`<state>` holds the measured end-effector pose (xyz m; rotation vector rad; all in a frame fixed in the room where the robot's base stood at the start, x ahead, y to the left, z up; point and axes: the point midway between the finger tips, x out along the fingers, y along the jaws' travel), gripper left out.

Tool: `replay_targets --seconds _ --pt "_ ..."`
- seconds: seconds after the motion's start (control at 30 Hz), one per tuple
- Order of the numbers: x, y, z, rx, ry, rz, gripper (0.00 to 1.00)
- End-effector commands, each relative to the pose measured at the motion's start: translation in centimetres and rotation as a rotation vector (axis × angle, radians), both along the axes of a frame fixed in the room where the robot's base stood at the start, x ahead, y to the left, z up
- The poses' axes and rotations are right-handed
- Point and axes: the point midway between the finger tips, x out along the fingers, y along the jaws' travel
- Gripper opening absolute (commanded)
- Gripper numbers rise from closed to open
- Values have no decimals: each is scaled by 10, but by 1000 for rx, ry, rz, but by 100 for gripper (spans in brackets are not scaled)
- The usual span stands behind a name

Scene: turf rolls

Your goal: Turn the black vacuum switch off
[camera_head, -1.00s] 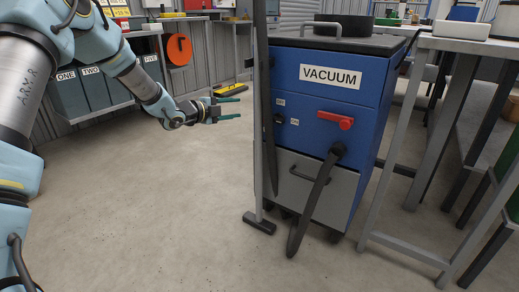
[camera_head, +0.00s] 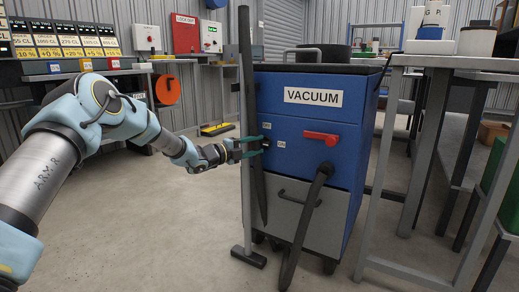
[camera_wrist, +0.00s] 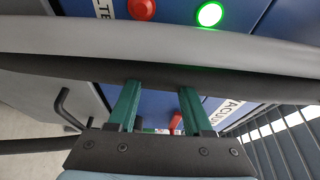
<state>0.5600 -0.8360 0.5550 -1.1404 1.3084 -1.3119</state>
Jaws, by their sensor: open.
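The blue vacuum cabinet (camera_head: 345,107) stands right of centre in the head view. The small black switch (camera_head: 265,143) is on its front between two small white labels, partly hidden by my fingertips. My gripper (camera_head: 262,146) reaches it from the left, with its green fingers apart, one above the other. Contact cannot be told. In the wrist view my gripper (camera_wrist: 160,88) is open with nothing seen held; the switch cannot be made out there. A red handle (camera_head: 321,138) is to the right of the switch.
A grey pole (camera_head: 246,205) and a dark hose (camera_head: 257,190) stand upright before the cabinet's left edge, close to my gripper. A thick black hose (camera_head: 303,225) leaves its front. A grey-legged table (camera_head: 440,61) is at right.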

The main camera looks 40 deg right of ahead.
Motion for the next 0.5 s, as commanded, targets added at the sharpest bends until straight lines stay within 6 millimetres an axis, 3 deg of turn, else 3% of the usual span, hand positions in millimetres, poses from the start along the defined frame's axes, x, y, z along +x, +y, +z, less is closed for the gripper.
replay_targets --seconds 0.2,0.5 --pt "-2 -16 -1 0 1 2 50" --pt "-2 -17 0 1 1 2 48"
